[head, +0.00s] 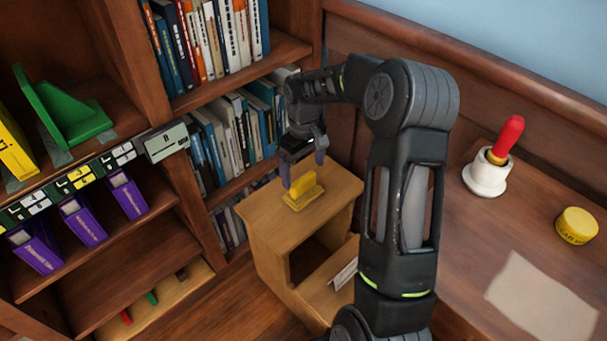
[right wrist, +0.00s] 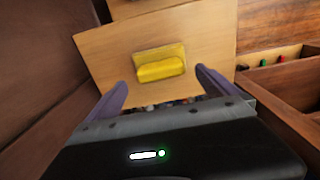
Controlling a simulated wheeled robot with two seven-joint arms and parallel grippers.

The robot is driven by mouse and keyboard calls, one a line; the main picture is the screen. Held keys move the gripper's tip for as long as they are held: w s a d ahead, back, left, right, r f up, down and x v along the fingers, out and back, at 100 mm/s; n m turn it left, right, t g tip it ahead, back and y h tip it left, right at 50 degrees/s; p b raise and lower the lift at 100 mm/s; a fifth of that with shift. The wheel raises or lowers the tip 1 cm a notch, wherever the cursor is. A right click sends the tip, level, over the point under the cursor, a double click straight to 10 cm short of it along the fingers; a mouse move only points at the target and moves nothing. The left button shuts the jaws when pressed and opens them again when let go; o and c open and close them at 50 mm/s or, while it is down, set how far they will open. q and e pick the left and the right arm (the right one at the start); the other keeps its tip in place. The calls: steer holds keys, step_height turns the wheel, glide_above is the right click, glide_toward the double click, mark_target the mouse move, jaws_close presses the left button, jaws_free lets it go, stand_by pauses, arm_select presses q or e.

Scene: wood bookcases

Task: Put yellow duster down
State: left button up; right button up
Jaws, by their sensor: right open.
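The yellow duster (head: 303,191) lies on the top of a small wooden stool-like stand (head: 262,213) between the bookcase and the bench. In the right wrist view the duster (right wrist: 160,65) rests flat on the light wood top, with bare wood around it. My right gripper (head: 304,174) is just above the duster, pointing down. Its two purple fingers (right wrist: 163,85) are spread apart, and nothing is held between them. My left gripper is not in either view.
A bookcase (head: 185,100) with books stands behind and left of the stand. Purple boxes (head: 84,222) and a green bookend (head: 72,120) sit on left shelves. On the right bench are a red-handled thing in a white pot (head: 487,178), a yellow tin (head: 577,226) and paper (head: 540,300).

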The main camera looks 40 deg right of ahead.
mark_target(304, 179)
step_height(304, 179, up, 8)
steer(key=p, duration=0.1)
steer(key=shift+f, duration=0.1)
stand_by(0.8)
